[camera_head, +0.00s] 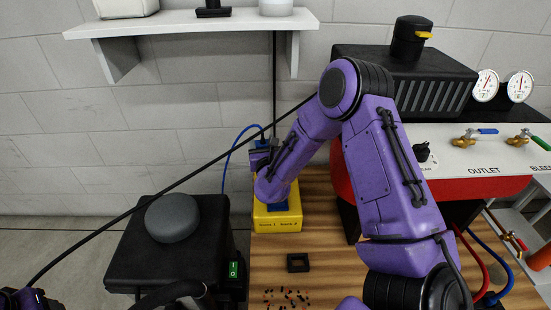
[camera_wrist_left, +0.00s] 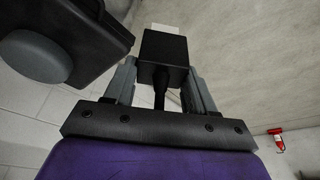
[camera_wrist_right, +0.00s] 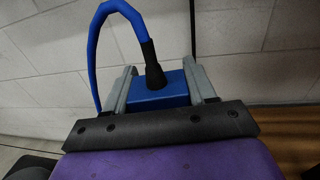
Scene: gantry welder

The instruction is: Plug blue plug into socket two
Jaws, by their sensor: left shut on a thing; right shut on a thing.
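The blue plug (camera_wrist_right: 160,98) is between the fingers of my right gripper (camera_wrist_right: 165,85), which is shut on it. A blue cable leaves it through a black sleeve. In the head view my right gripper (camera_head: 261,150) is above and behind the yellow socket box (camera_head: 278,226), and my wrist hides part of the box. The box has blue parts (camera_head: 280,214) and small lettering for two sockets. Which opening the plug faces is hidden. My left gripper (camera_wrist_left: 163,75) is shut on a black plug (camera_wrist_left: 163,52) with a black cable, away from the box.
A wooden table (camera_head: 335,285) carries a square black frame (camera_head: 298,263) and scattered small bits (camera_head: 287,298). A black stool-like unit (camera_head: 125,247) with a grey pad (camera_head: 172,218) stands left. A red and white machine (camera_head: 475,165) stands right. A black cable crosses the view.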

